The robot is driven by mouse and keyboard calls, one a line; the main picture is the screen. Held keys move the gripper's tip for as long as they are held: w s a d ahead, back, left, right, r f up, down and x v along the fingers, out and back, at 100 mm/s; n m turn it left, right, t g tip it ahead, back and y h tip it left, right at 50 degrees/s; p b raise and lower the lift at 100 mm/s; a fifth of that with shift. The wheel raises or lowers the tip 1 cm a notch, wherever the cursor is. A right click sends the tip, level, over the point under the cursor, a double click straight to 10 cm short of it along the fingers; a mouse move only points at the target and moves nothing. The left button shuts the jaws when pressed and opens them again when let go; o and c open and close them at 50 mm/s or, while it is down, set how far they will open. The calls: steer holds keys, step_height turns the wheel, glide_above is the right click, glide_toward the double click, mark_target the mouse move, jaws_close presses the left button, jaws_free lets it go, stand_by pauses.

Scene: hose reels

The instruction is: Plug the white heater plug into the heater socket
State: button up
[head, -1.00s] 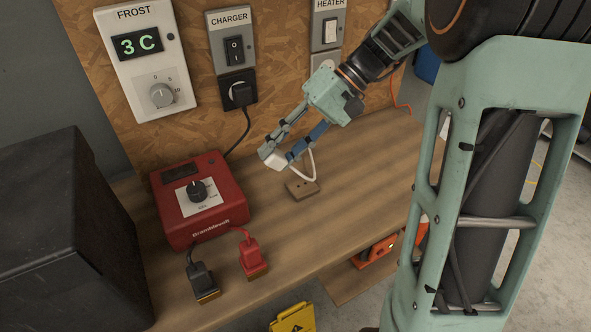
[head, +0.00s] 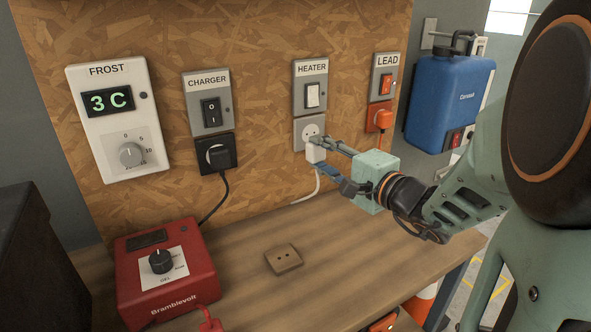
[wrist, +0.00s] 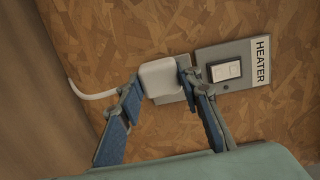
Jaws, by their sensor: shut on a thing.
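The white heater plug (head: 315,153) is between the fingertips of my gripper (head: 320,151), just in front of the lower part of the heater socket (head: 310,131). The socket's holes show above the plug in the head view, so the plug is not seated. In the wrist view the white plug (wrist: 160,79) sits between the two blue-padded fingers of my gripper (wrist: 160,88). It hides most of the socket there. Its white cable (wrist: 92,95) runs off to the left. The heater switch (head: 313,95) is above the socket.
The charger socket (head: 216,154) holds a black plug and the lead socket (head: 379,119) an orange one. A red charger box (head: 150,285) and a wooden block with holes (head: 284,258) are on the bench. A blue container (head: 445,105) hangs at right.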

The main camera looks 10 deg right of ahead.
mark_target(311, 134)
steer(key=d, duration=0.1)
steer(key=w+d+m+t+h, duration=0.1)
steer(key=d, duration=0.1)
steer(key=shift+d+r+h, duration=0.1)
steer(key=shift+d+h, duration=0.05)
steer(key=shift+h, duration=0.15)
steer(key=shift+p+x, duration=0.6)
steer(key=shift+x, duration=2.35)
steer(key=shift+r, duration=0.1)
steer(key=shift+b, duration=1.75)
steer(key=shift+w+b, duration=0.3)
steer(key=shift+w, duration=0.15)
steer(key=o, duration=1.2)
steer(key=shift+c, duration=0.2)
